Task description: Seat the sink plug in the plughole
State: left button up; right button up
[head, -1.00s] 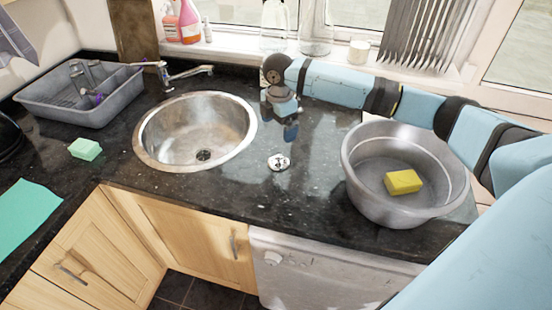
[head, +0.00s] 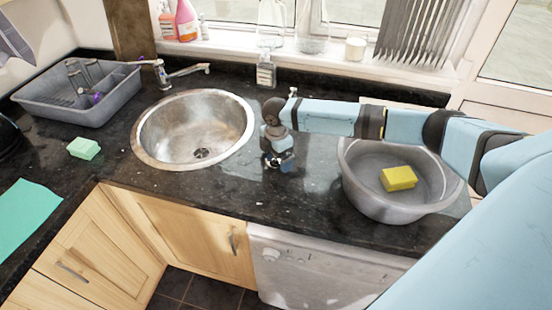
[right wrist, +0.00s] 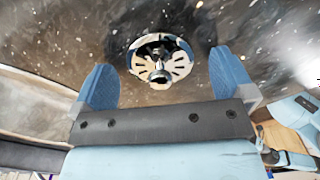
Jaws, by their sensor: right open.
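The sink plug (right wrist: 160,74) is a round chrome disc with slots and a small central knob. It lies on the dark granite worktop, right of the round steel sink (head: 137,152). The plughole (head: 201,153) is in the bottom of the basin and looks uncovered. My right gripper (head: 279,161) is open over the plug and mostly hides it in the head view. In the right wrist view the blue fingers stand on either side of the plug, with gaps to both. I see no grip on it. My left gripper is not in view.
A grey basin (head: 360,198) with a yellow sponge (head: 398,178) stands to the right. The tap (head: 180,73) and a soap bottle (head: 265,72) stand behind the sink. A grey rack (head: 60,113) and green sponge (head: 84,148) are left. Worktop between sink and basin is otherwise clear.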

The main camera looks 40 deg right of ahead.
jog(key=c, duration=1)
jog(key=shift+r, duration=0.15)
notch_tip(320, 180, up, 20)
jog(key=shift+f+b, duration=0.1)
jog(key=shift+b, duration=0.45)
